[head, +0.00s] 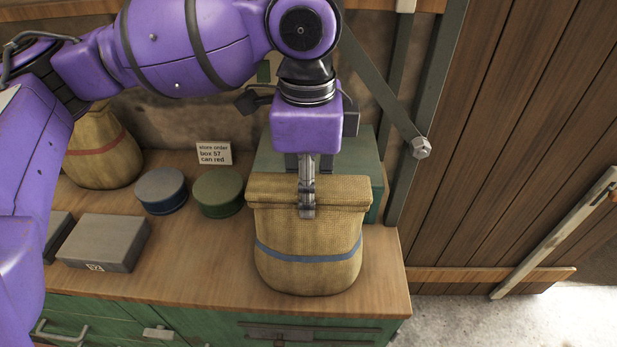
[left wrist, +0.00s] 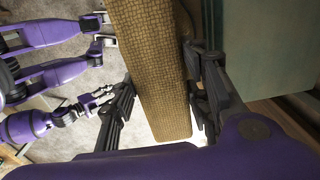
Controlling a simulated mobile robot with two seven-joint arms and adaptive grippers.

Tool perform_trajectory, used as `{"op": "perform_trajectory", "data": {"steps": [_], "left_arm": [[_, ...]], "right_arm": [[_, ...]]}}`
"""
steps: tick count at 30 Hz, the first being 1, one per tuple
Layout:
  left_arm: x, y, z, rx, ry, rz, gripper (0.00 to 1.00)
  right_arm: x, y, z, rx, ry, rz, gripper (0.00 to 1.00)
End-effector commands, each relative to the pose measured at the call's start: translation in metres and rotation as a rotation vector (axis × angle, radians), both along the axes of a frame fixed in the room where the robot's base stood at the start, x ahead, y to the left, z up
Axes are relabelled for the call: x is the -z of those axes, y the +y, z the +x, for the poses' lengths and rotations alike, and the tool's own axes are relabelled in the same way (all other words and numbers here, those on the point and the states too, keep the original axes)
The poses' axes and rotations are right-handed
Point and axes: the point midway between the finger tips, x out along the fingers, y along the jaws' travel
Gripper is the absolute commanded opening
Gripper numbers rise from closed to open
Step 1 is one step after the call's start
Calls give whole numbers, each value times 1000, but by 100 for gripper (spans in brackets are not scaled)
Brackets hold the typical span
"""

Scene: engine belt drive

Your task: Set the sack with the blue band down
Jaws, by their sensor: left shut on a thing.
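The tan woven sack with the blue band (head: 308,257) is upright at the right end of the wooden bench top (head: 215,265), near its front edge. My left gripper (head: 307,212) comes from above and is shut on the sack's folded top. In the left wrist view the sack's weave (left wrist: 150,65) lies between the two dark fingers of my left gripper (left wrist: 160,105). I cannot tell whether the sack's bottom touches the bench or hangs just above it. My purple right arm shows small in the left wrist view, with its gripper (left wrist: 97,98) too small to read.
A green box (head: 372,160) stands right behind the sack. A green can (head: 218,194), a blue can (head: 161,191), a labelled grey box (head: 104,243) and a red-banded sack (head: 103,150) stand left. A note card (head: 214,153) stands behind the cans. Bench between grey box and held sack is clear.

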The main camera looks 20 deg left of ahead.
Motion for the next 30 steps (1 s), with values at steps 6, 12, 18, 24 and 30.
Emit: {"op": "perform_trajectory", "data": {"steps": [6,12,18,24,30], "left_arm": [[-3,0,1,-1,-9,-3,0],[1,0,0,0,-1,-1,62],[1,0,0,0,-1,0,62],[-5,0,0,0,-2,-1,62],[-43,-1,0,-1,-8,-3,62]], "right_arm": [[-4,1,5,4,-10,3,40],[-4,3,5,7,-9,7,40],[-3,3,4,7,-7,7,40],[-2,2,3,6,-4,5,40],[-10,2,9,2,-17,5,40]]}}
